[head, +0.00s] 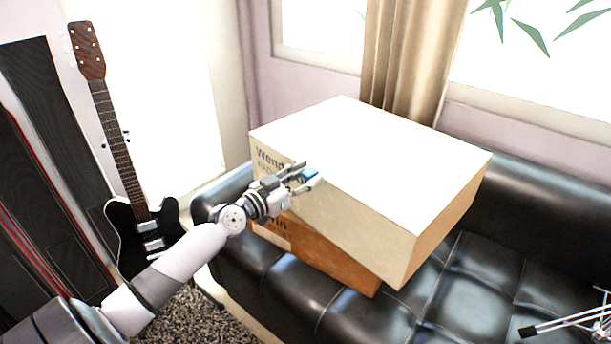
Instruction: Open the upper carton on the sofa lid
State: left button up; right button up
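The upper carton (350,208), a large cream box with a bright closed top and dark print on its front-left face, sits on a lower brown carton (330,262) on the black sofa (280,288). The upper carton is turned relative to the lower one and overhangs it on the right. My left gripper (308,175) is at the upper carton's front face, just below the top's front edge. Its fingers look apart, with a small blue patch between them; I cannot tell what it is or whether they touch the carton.
A black electric guitar (150,240) stands at the left beside dark tall panels (45,110). A metal stand (575,322) with a black tip shows at the lower right. A curtain (410,60) hangs behind.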

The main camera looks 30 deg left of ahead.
pick_arm(q)
grip_shut()
dwell(0.6)
